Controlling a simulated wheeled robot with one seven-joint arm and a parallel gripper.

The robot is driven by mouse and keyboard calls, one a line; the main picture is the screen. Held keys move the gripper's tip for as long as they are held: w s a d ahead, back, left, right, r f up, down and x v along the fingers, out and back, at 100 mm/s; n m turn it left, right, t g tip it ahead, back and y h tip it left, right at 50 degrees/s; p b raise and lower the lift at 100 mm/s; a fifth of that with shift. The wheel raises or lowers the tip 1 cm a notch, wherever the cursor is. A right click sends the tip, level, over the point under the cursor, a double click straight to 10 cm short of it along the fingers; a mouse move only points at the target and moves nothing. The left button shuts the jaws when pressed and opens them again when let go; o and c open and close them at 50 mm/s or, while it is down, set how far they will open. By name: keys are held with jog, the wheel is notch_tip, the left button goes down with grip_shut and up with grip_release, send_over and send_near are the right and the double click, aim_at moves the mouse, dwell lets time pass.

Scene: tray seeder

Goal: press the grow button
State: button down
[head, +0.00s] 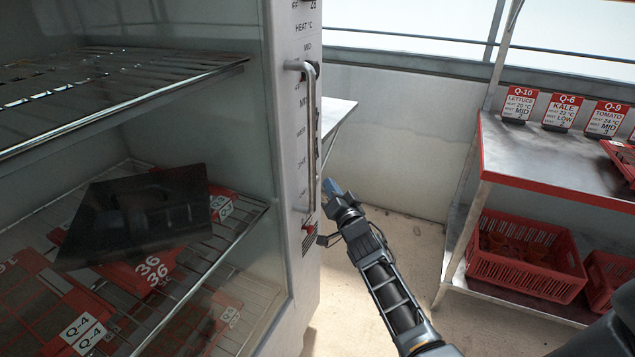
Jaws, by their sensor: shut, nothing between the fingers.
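A grey cabinet (291,130) with a control strip on its front edge stands at the left centre. A small red button (309,229) sits low on the strip, just above a dark vent grille; its label is too small to read, so I cannot tell if it is the grow button. My gripper (331,189) is at the end of the arm, to the right of the strip and a little higher in the picture than the red button. It is shut and empty. I cannot tell whether its tip touches the cabinet.
A vertical bar handle (311,140) stands out from the cabinet front above the button. Behind the glass are wire racks (110,95) and a dark tray (135,222). At right, a metal shelf (545,160) holds label cards and red crates (525,262).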

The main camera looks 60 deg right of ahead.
jog(key=shift+w, duration=0.1)
jog(key=shift+w+b, duration=0.35)
jog(key=shift+b, duration=0.05)
jog(key=shift+w+b, duration=0.5)
jog(key=shift+b, duration=0.2)
dwell(0.9)
jog(key=shift+s+r+p, duration=0.15)
jog(key=shift+s+p, duration=0.05)
jog(key=shift+p, duration=0.3)
jog(key=shift+s+p, duration=0.75)
jog(key=shift+p, duration=0.35)
